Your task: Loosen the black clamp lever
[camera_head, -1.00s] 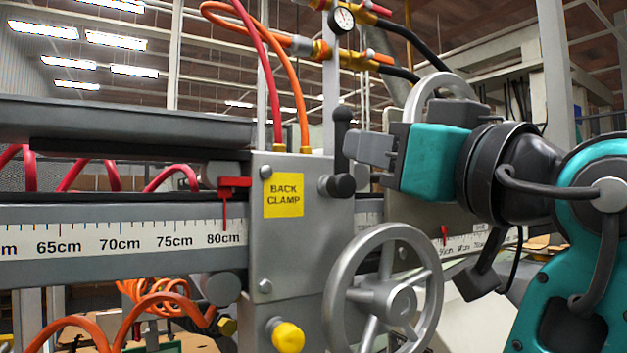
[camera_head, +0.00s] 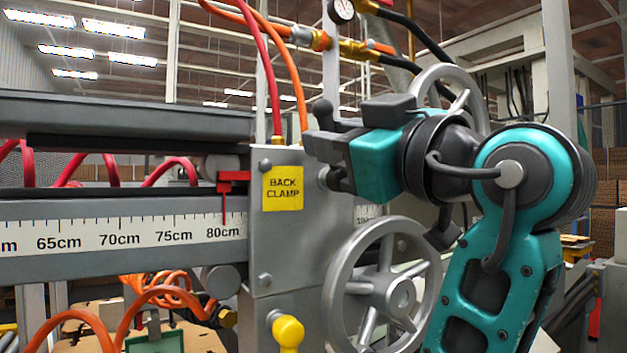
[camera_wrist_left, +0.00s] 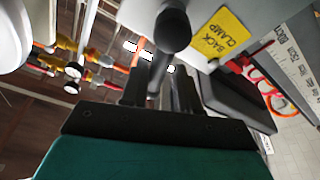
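The black clamp lever (camera_head: 323,113) is on the grey machine block, just right of the yellow BACK CLAMP label (camera_head: 283,188). Its rounded top shows above my left gripper (camera_head: 325,148), whose dark fingers cover its middle. In the left wrist view, the lever's round black end (camera_wrist_left: 172,30) is close in front, and its shaft runs down between the fingers of my left gripper (camera_wrist_left: 160,88). Narrow gaps show beside the shaft, so the fingers look open around it. Any contact is hard to tell. My right gripper is not in view.
A grey handwheel (camera_head: 390,290) stands below my left gripper, and a second wheel (camera_head: 440,75) is behind it. A ruled rail (camera_head: 120,235) with a red pointer (camera_head: 233,180) runs left. Red and orange hoses hang above and below. A yellow knob (camera_head: 288,332) sticks out low.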

